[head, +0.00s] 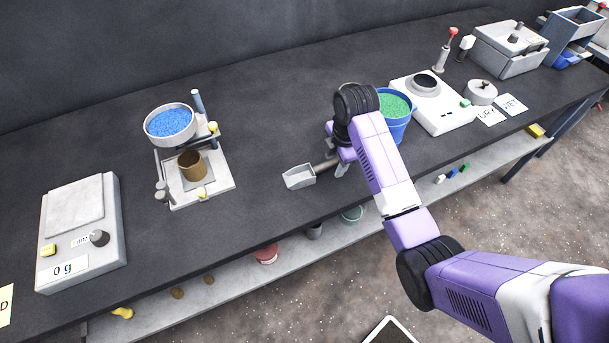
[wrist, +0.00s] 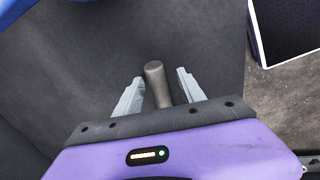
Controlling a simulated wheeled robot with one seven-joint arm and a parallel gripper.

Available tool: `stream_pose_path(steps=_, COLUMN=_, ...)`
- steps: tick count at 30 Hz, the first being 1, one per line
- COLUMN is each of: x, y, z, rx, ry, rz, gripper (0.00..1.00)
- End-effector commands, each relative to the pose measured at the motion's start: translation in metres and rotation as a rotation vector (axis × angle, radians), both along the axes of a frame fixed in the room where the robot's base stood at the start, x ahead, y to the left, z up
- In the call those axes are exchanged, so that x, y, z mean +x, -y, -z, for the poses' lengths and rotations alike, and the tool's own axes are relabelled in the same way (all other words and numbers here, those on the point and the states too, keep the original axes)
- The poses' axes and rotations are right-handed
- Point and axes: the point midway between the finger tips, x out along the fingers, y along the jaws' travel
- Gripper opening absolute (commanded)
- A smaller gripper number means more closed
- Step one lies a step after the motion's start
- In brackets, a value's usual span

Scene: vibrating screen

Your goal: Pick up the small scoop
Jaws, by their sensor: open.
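The small scoop (head: 300,177) lies on the dark bench in the head view, its grey metal pan pointing left. Its dark handle runs right, toward my gripper (head: 342,168), and my arm partly covers it. In the wrist view the grey-brown rounded handle (wrist: 156,80) stands between the two fingers of my gripper (wrist: 158,88). The fingers are open, with a gap visible on each side of the handle near the tips. The pan is not visible in the wrist view.
A blue bucket of green grains (head: 397,112) stands close right of my gripper. A sieve stand with blue grains (head: 170,124) and a scale (head: 80,232) are to the left. A white device (head: 432,105) is further right. The bench is clear between the stand and scoop.

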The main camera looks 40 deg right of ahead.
Motion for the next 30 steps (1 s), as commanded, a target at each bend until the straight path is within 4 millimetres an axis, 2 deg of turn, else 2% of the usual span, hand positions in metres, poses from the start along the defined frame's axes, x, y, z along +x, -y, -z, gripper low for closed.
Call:
stream_pose_path(steps=1, x=0.000, y=0.000, z=0.000, rx=0.000, ry=0.000, rz=0.000, gripper=0.41)
stream_pose_path(steps=7, x=0.000, y=0.000, z=0.000, rx=0.000, ry=0.000, rz=0.000, gripper=0.02)
stream_pose_path(steps=8, x=0.000, y=0.000, z=0.000, rx=0.000, ry=0.000, rz=0.000, gripper=0.00)
stream_pose_path(steps=20, x=0.001, y=0.000, z=-0.004, rx=-0.001, ry=0.002, rz=0.000, gripper=0.00)
stream_pose_path(steps=25, x=0.001, y=0.001, z=-0.018, rx=-0.001, ry=0.004, rz=-0.001, gripper=0.00)
stream_pose_path(steps=30, x=0.002, y=0.001, z=-0.045, rx=-0.002, ry=0.007, rz=-0.001, gripper=0.00)
